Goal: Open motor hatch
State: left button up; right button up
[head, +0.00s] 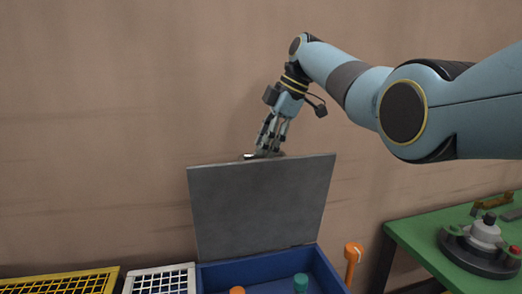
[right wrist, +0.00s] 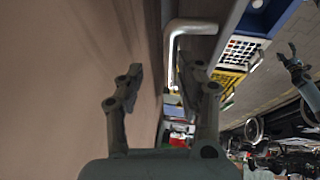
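The motor hatch (head: 262,208) is a flat grey lid, raised nearly upright above a blue box (head: 262,278). My right gripper (head: 265,150) is at its top edge, partly hidden behind it. In the right wrist view, my right gripper (right wrist: 160,78) has its fingers apart. A silver bent bar handle (right wrist: 171,55) runs between them, closer to the right-hand finger; I cannot tell whether it touches. A grey gripper, seemingly my left one (right wrist: 292,62), shows small at the right of that view; its finger state is unclear. It is not in the head view.
Orange (head: 237,291) and teal (head: 301,282) knobs show in the box. An orange-topped post (head: 353,258) stands to its right. Yellow (head: 62,284) and white (head: 160,279) grilles lie left. A green table (head: 416,234) with parts stands right. A brown wall (head: 110,130) is behind.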

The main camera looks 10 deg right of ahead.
jog(key=v, duration=0.9)
jog(key=shift+d+r, duration=0.15)
jog(key=shift+r, duration=0.1)
